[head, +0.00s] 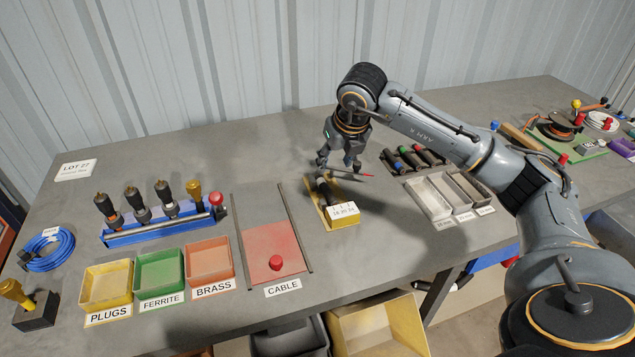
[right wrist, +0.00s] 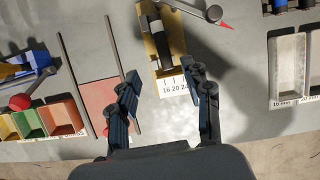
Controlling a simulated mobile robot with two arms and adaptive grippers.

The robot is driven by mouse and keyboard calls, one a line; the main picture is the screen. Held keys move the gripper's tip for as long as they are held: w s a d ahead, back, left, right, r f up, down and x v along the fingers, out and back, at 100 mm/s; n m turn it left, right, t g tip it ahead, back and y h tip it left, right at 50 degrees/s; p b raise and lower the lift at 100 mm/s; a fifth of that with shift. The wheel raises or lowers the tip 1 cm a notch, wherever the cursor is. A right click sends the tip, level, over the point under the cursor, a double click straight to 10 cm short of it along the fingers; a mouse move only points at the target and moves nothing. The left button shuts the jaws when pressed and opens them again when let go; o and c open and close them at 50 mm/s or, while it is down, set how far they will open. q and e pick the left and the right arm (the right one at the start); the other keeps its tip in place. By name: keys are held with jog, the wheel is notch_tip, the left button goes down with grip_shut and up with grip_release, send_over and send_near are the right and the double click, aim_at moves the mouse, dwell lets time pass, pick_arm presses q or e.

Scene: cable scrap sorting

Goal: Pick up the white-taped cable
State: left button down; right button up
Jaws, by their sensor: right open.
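A short black cable piece with a white tape band (right wrist: 156,27) lies in a yellow holder (right wrist: 145,22). In the head view its dark body (head: 325,189) is partly covered by my gripper. The holder's front carries a white scale label (head: 344,210). My right gripper (head: 339,167) is open and empty above the back of the holder. In the right wrist view its two fingers (right wrist: 164,74) are spread apart, and the cable lies beyond their tips. A grey pointer with a red tip (right wrist: 226,26) crosses near the holder. My left gripper is not in view.
Left of the holder are two dark rails and a red cable pad (head: 270,245). Yellow, green and orange bins (head: 158,275) stand further left. Right are grey trays (head: 430,199) and a rack of dark cable pieces (head: 413,158). Bare table lies behind the holder.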

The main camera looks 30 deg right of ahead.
jog(key=p, duration=0.1)
send_near(327, 189)
jog(key=shift+x, duration=1.15)
jog(key=p+x, duration=0.1)
jog(key=x, duration=0.2)
jog(key=p+x, duration=0.1)
jog(key=x, duration=0.1)
jog(key=shift+w+f, duration=0.1)
jog(key=shift+f, duration=0.2)
jog(key=shift+w+d+f, duration=0.1)
jog(key=shift+w+f, duration=0.1)
jog(key=shift+f, duration=0.3)
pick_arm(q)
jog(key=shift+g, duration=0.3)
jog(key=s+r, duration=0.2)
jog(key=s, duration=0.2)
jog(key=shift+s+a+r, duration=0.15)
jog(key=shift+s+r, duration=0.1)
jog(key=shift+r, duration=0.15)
pick_arm(e)
grip_shut()
